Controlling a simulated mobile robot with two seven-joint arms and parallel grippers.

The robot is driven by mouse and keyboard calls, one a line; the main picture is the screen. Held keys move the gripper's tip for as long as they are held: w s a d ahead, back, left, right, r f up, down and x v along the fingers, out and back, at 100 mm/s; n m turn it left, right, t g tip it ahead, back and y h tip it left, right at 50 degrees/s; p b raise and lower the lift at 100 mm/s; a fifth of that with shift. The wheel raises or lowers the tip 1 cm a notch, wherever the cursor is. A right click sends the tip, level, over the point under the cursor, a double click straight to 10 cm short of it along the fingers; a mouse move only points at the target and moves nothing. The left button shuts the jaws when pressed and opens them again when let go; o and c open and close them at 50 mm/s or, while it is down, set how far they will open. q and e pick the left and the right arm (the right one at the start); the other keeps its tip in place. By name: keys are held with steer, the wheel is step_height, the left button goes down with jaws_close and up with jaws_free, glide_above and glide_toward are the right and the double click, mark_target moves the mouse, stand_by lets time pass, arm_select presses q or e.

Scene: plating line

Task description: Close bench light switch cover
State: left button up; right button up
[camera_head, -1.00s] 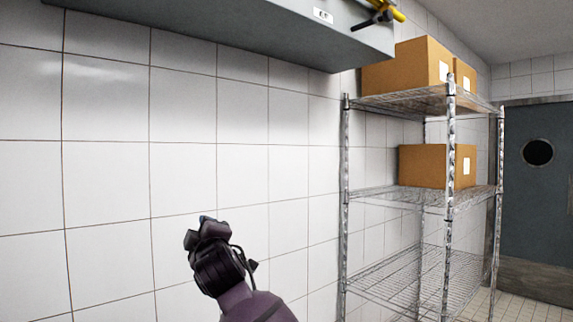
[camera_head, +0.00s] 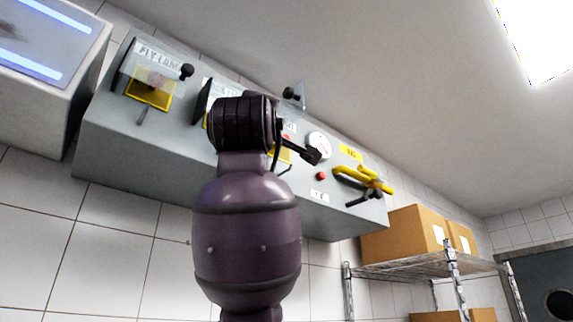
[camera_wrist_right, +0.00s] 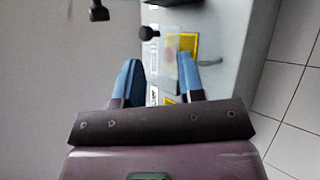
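A grey switch panel (camera_head: 110,150) runs along the wall in the head view. Its left switch has a yellow plate and a clear cover with a black knob (camera_head: 186,71), labelled roughly "FLY LAMP". Another clear cover with a black knob (camera_head: 293,95) stands raised right of my wrist. I cannot read which switch is the bench light; my arm hides the middle of the panel. My right gripper (camera_wrist_right: 160,70) is open in the right wrist view, its blue fingers apart before a yellow switch plate (camera_wrist_right: 191,44) and clear cover. Contact is unclear. My left gripper is not in view.
A round gauge (camera_head: 319,145), a red button (camera_head: 321,176) and a yellow valve handle (camera_head: 362,179) sit on the panel's right part. A light box (camera_head: 40,120) adjoins at left. A wire shelf with boxes (camera_head: 405,235) stands at right.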

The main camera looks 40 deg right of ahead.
steer(key=m+g+h, duration=0.1)
steer(key=h, duration=0.1)
glide_toward(287, 92)
steer(key=shift+m, duration=0.3)
steer(key=p+x, duration=0.4)
steer(key=x, duration=0.5)
steer(key=shift+w+d+r, duration=0.1)
steer(key=shift+w+r, duration=0.2)
steer(key=shift+w+d+r, duration=0.25)
steer(key=shift+d+r, duration=0.05)
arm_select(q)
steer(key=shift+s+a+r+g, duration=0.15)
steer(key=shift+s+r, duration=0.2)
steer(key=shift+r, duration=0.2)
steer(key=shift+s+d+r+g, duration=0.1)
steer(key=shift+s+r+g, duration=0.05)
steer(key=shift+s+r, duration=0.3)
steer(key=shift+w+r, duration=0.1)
arm_select(e)
steer(key=shift+c, duration=0.3)
jaws_close()
